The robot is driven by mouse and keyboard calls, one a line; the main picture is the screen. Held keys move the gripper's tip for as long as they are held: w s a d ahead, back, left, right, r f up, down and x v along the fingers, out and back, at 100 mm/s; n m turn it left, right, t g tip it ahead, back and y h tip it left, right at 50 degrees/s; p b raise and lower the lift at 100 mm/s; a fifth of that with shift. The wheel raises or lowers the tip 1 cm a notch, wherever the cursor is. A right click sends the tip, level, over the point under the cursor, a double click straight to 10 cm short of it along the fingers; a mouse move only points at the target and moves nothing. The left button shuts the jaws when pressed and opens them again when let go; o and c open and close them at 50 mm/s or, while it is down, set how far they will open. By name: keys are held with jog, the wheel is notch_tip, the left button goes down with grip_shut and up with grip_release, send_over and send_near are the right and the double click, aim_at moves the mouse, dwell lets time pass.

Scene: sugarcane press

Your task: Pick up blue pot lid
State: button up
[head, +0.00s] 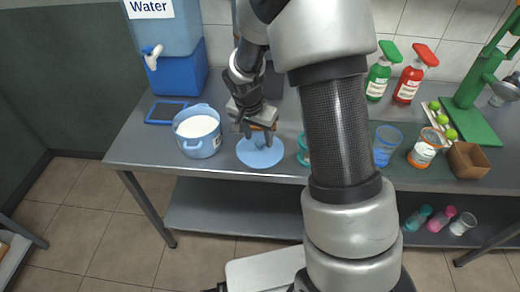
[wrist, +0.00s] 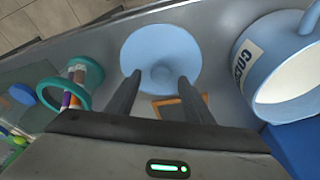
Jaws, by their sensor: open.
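The blue pot lid (head: 262,152) lies flat on the grey table near its front edge, just right of the blue pot. In the wrist view the blue pot lid (wrist: 160,58) is a round light-blue disc with a raised centre. My gripper (head: 257,142) is over the lid, pointing down. In the wrist view my gripper (wrist: 158,82) has its two dark fingers apart with nothing held between them. The fingertips overlap the lid's near part in the picture, on either side of its centre. I cannot tell whether they touch it.
A blue pot (head: 198,132) with white contents stands close left of the lid. A teal-rimmed cup (head: 303,150) stands to its right, partly hidden by my arm. A blue water dispenser (head: 172,60) and a blue frame (head: 165,112) are at the left. Spray bottles (head: 408,78) stand at the back right.

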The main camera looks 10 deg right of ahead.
aim_at(260, 146)
jog(key=x, duration=0.2)
jog(key=shift+d+f, duration=0.1)
jog(key=shift+f, duration=0.15)
jog(key=c, duration=1.2)
